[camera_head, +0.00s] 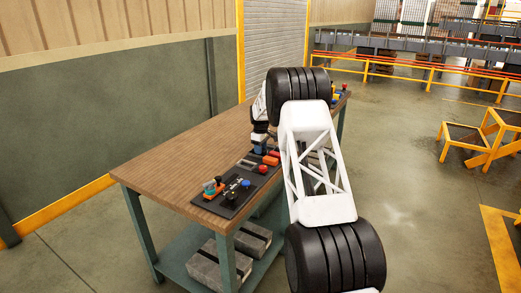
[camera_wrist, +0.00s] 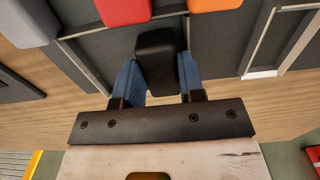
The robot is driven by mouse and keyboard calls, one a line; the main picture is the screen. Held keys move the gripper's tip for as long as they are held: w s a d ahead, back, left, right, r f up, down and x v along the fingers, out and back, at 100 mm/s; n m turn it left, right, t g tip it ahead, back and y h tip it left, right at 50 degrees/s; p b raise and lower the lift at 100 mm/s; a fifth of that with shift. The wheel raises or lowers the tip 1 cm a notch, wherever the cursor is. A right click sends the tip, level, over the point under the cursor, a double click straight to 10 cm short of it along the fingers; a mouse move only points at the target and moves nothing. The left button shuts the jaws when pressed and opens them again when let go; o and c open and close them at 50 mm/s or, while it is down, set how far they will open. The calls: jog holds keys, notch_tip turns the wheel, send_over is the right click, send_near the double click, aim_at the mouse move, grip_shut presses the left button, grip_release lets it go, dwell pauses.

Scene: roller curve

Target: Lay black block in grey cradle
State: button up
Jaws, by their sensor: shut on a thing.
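The black block (camera_wrist: 157,48) sits between the two blue fingers of my gripper (camera_wrist: 159,66) in the wrist view. The fingers press on its sides and its far end sticks out past them. In the head view my gripper (camera_head: 259,146) is low over the right part of the bench, partly behind my arm. The block cannot be made out there. A pale grey frame with a dark inside (camera_wrist: 262,72) lies to the right of the block in the wrist view. I cannot tell whether it is the grey cradle.
A red block (camera_wrist: 125,10), an orange block (camera_wrist: 214,4) and a grey block (camera_wrist: 30,20) lie just beyond the held block. A dark board (camera_head: 228,200) with several coloured parts is along the bench's near edge. The left of the wooden bench top (camera_head: 170,155) is clear.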

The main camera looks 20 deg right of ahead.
jog(key=shift+f, duration=0.15)
jog(key=o, duration=0.9)
jog(key=shift+o, duration=0.2)
notch_tip(320, 180, up, 12)
dwell(0.4)
dwell(0.6)
jog(key=shift+r, duration=0.2)
